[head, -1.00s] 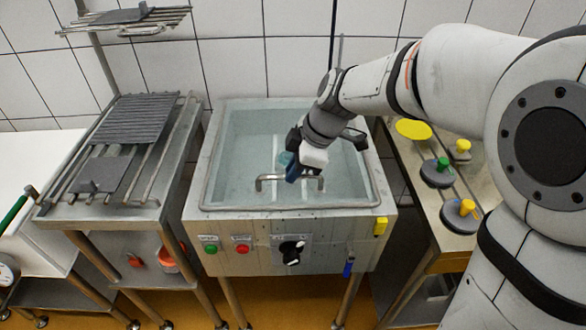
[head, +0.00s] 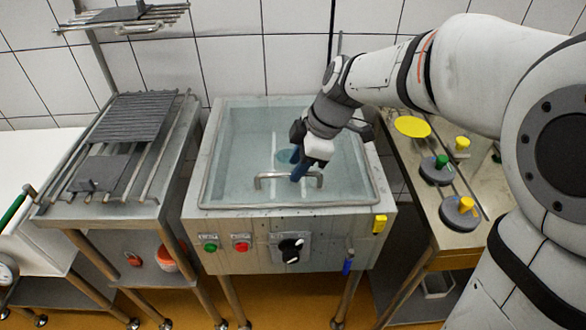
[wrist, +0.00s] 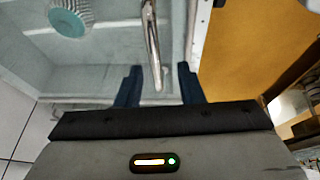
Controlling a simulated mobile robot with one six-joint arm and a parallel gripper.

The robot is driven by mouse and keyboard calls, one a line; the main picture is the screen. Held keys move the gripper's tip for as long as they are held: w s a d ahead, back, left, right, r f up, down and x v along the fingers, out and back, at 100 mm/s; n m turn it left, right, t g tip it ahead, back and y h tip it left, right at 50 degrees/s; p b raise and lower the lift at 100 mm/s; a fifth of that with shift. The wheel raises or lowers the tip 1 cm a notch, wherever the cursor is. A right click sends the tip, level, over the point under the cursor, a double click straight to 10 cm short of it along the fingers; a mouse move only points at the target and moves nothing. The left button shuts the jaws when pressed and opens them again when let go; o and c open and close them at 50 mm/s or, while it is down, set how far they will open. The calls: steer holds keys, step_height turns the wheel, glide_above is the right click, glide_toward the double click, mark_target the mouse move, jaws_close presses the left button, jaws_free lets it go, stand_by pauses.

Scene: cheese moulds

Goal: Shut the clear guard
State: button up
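The clear guard (head: 235,190) is a see-through sheet in a grey frame over the basin of the steel machine. It appears to lie flat on the basin rim, down at its front edge. A bent metal handle (head: 272,175) stands near its front; the bar also shows in the wrist view (wrist: 152,40). My gripper (head: 298,166) is at the handle, with blue fingers pointing down. In the wrist view my gripper (wrist: 159,80) is open, with a finger on each side of the bar and a gap to both. I cannot tell how deep the bar sits between them.
The machine front has a green button (head: 210,247), a red button (head: 242,248) and a black knob (head: 291,249). A rack (head: 120,150) stands left. A steel table (head: 445,215) with yellow- and green-knobbed discs stands right. A ribbed round thing (wrist: 70,18) shows inside the basin.

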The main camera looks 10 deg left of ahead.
steer(key=v, duration=0.5)
stand_by(0.4)
steer(key=s+d+m+t+h+p, duration=0.1)
steer(key=s+d+m, duration=0.3)
steer(key=d+m, duration=0.3)
steer(key=s+d+f+m+t+h+p, duration=0.1)
steer(key=s+d+m+h, duration=0.1)
steer(key=s+d+m, duration=0.2)
steer(key=s+d+f+m+h+p, duration=0.1)
steer(key=s+d+m, duration=0.3)
steer(key=d+m, duration=0.5)
steer(key=shift+s+d+m+t+h, duration=0.3)
steer(key=shift+d+m+t, duration=0.1)
steer(key=shift+d, duration=0.65)
